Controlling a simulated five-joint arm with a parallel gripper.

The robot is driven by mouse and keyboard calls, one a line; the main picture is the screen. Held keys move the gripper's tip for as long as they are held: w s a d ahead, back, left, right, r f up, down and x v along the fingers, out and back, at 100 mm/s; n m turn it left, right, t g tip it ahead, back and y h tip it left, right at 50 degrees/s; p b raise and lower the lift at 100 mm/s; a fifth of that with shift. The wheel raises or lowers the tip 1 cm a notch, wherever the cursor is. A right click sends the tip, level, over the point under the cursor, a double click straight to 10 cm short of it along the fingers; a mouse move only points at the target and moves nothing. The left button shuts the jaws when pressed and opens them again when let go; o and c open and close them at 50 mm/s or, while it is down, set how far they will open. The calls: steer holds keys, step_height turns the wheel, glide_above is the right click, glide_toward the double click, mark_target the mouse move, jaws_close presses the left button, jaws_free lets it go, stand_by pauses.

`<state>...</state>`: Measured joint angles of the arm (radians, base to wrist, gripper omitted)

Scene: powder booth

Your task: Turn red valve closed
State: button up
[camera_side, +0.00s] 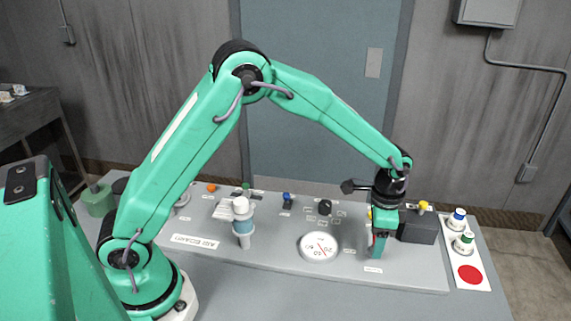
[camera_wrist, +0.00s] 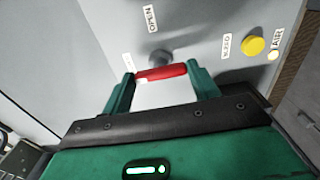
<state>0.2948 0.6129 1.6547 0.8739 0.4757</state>
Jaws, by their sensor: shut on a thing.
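The red valve handle (camera_wrist: 163,73) shows in the wrist view as a short red bar in front of a grey round stem on the panel. My gripper (camera_wrist: 160,70) is shut on it, with one green finger at each end of the bar. An OPEN label (camera_wrist: 150,18) is above the handle. Another small label beside the left finger is partly hidden and I cannot read it. In the side view my gripper (camera_side: 375,248) points down at the right part of the panel and hides most of the valve; only a sliver of red shows.
A yellow knob (camera_wrist: 253,46) by a BLEED label (camera_wrist: 229,46) is right of the handle. In the side view a dark box (camera_side: 417,228) stands close right of my gripper.

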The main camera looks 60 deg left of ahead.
steer(key=shift+r, duration=0.1)
steer(key=o, duration=1)
steer(key=shift+r, duration=3.9)
